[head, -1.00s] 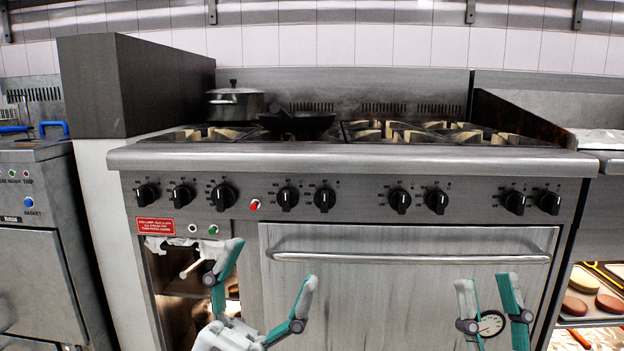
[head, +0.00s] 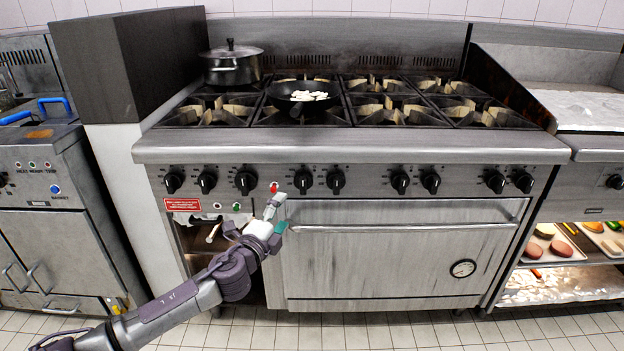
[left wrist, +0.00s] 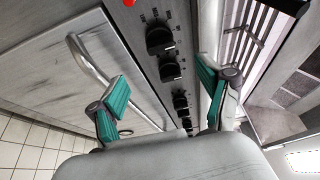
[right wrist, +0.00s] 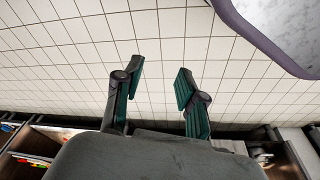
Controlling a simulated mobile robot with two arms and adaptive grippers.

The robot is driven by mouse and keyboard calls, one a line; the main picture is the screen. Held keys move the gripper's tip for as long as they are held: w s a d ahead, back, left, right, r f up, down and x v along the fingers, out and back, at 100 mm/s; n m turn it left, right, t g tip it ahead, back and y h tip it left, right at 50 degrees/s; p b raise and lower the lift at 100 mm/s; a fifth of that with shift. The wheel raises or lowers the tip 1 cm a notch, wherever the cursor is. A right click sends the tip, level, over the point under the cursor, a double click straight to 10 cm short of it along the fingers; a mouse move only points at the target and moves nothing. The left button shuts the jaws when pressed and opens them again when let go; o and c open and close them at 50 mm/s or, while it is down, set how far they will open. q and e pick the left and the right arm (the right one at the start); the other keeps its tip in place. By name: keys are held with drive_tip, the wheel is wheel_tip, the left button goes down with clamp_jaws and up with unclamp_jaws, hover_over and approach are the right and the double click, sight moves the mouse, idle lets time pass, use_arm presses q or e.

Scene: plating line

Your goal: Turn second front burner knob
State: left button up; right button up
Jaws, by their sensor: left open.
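The stove (head: 350,148) has a row of black knobs along its front panel. Left of the red light is a group of 3, including a knob (head: 246,181); right of it is a pair, a knob (head: 303,180) and a knob (head: 335,180). More pairs follow to the right. Which one the task means is not marked. My left gripper (head: 279,213) is open and empty, just below the panel near the red light. In the left wrist view, several knobs, the nearest a knob (left wrist: 160,39), show beyond its spread fingers. My right gripper (right wrist: 160,82) is open and empty over floor tiles.
A pan (head: 305,108) with pale pieces and a lidded pot (head: 232,68) stand on the burners. The oven handle (head: 400,228) juts out below the knobs. A fryer (head: 45,190) stands left; shelves with food trays (head: 552,246) are at right.

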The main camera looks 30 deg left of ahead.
sight(301, 189)
use_arm(q)
drive_tip(key=w, duration=0.4)
drive_tip(key=w+a, duration=0.1)
drive_tip(key=w, duration=0.3)
drive_tip(key=w+a, duration=0.1)
drive_tip(key=w, duration=0.3)
drive_tip(key=shift+b, duration=0.35)
drive_tip(key=shift+w, duration=0.45)
drive_tip(key=shift+c, duration=0.7)
drive_tip(key=c, duration=1)
use_arm(e)
drive_tip(key=r, duration=0.2)
drive_tip(key=shift+w+r, duration=0.4)
